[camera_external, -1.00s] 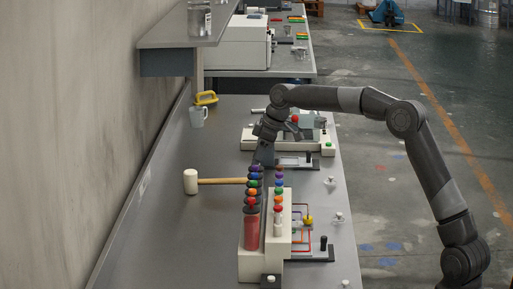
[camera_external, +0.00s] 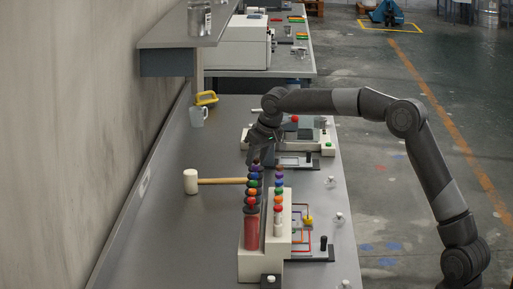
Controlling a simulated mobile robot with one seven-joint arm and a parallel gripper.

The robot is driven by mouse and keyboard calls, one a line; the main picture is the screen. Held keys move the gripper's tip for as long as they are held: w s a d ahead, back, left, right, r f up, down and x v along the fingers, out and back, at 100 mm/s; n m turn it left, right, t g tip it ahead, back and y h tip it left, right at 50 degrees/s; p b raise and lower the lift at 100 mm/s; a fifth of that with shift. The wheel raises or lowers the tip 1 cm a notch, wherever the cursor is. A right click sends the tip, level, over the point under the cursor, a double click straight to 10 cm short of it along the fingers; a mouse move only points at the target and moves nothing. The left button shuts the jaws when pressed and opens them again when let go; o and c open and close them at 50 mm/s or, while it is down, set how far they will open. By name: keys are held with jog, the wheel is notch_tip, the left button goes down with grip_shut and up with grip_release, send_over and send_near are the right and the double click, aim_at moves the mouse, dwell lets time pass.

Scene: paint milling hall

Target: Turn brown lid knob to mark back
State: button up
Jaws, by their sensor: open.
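A row of lidded pots runs away from the camera on a pale block (camera_external: 252,262), each with a coloured knob. The nearest pot (camera_external: 252,232) is red with a dark lid. A small brown knob (camera_external: 256,162) shows at the far end of the row, behind the blue and purple ones. My gripper (camera_external: 257,157) points down at this far end, open, very close to the brown knob. I cannot tell whether the fingers touch it or stand around it. The lid's mark is too small to see.
A second row of coloured knobs (camera_external: 278,190) stands just to the right. A white mallet (camera_external: 191,182) lies left of the pots. A grey mug (camera_external: 198,117) and yellow-handled item (camera_external: 206,98) are further back. The bench (camera_external: 170,235) is clear at front left.

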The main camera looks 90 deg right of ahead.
jog(key=m, duration=0.3)
jog(key=shift+a+r+g+h, duration=0.1)
jog(key=shift+r+g+h, duration=0.05)
jog(key=shift+g+h, duration=0.25)
jog(key=v, duration=1)
jog(key=s+a+r+n, duration=0.1)
jog(key=s+a, duration=0.3)
jog(key=a, duration=0.7)
jog(key=s+a+r+n+t, duration=0.1)
jog(key=s+a+r+n, duration=0.1)
jog(key=a, duration=0.9)
jog(key=shift+s+r+n+y, duration=0.2)
jog(key=shift+s+n+y, duration=0.1)
jog(key=shift+s+n, duration=0.75)
jog(key=shift+w, duration=0.2)
jog(key=w+d+f+m, duration=0.2)
jog(key=w+d, duration=0.2)
jog(key=d, duration=0.7)
jog(key=w+d+f+m, duration=0.1)
jog(key=w+d+m, duration=0.15)
jog(key=d, duration=0.85)
jog(key=shift+n+g, duration=0.3)
jog(key=x, duration=1.1)
jog(key=shift+w+d+r, duration=0.1)
jog(key=shift+w+d, duration=0.05)
jog(key=shift+w, duration=0.2)
